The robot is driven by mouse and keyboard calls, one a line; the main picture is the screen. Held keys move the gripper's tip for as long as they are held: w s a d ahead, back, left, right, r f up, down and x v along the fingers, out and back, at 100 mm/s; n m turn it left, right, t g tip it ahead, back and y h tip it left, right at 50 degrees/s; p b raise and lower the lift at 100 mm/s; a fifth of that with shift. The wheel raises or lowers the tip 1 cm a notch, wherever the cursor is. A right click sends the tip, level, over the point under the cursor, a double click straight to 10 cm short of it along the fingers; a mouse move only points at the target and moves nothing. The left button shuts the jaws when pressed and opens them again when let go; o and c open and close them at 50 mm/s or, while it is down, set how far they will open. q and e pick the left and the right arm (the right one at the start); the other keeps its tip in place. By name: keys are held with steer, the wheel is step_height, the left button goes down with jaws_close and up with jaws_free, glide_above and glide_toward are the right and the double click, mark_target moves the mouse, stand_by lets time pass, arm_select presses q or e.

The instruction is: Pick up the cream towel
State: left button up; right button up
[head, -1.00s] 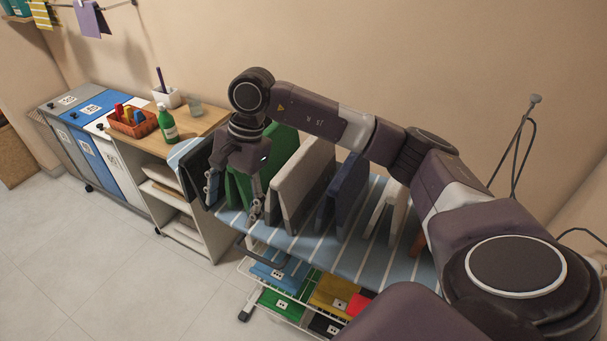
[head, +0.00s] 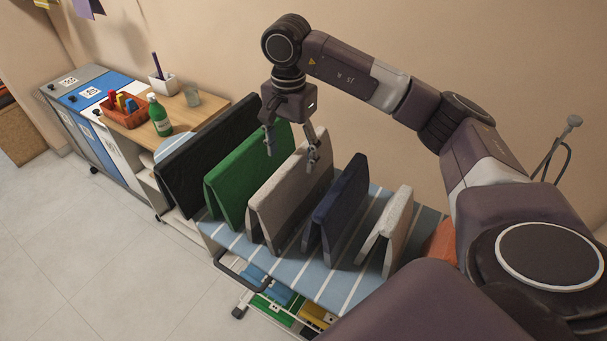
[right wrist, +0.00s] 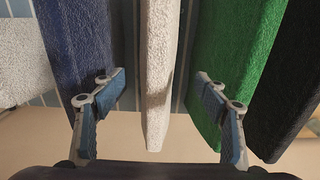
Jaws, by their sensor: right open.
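A pale cream towel (head: 285,198), folded over like a tent, stands on the striped board between a green towel and a navy towel. My right gripper (head: 291,158) is open over its top, pointing down, with one finger on the green side and one on the navy side. In the right wrist view the cream towel (right wrist: 158,70) lies between the spread fingers of the right gripper (right wrist: 160,82), with gaps on both sides. Neither finger appears to press on it. My left gripper is not in view.
Black (head: 205,150), green (head: 245,170), navy (head: 338,205) and smaller off-white (head: 392,230) towels stand in the same row. An orange item (head: 442,243) is at the right. A side cabinet holds a green bottle (head: 159,115) and an orange basket (head: 124,110).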

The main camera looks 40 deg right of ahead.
mark_target(293, 177)
steer(key=f+p, duration=0.1)
steer(key=f, duration=0.1)
steer(key=f+p, duration=0.1)
steer(key=f, duration=0.1)
steer(key=shift+s+a+f+p, duration=0.1)
steer(key=shift+s+a+p, duration=0.2)
steer(key=shift+s+p, duration=0.1)
steer(key=shift+w+d+f, duration=0.1)
steer(key=shift+d+f, duration=0.05)
steer(key=shift+f, duration=0.5)
steer(key=shift+d+f, duration=0.1)
steer(key=shift+f, duration=0.8)
steer(key=shift+a, duration=0.1)
steer(key=shift+c, duration=0.6)
steer(key=c, duration=0.8)
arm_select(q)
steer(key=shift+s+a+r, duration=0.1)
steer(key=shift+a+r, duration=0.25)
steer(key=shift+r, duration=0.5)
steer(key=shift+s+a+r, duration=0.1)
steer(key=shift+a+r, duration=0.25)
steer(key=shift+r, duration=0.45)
arm_select(e)
steer(key=c, duration=0.6)
steer(key=shift+r, duration=0.1)
steer(key=shift+c, duration=0.2)
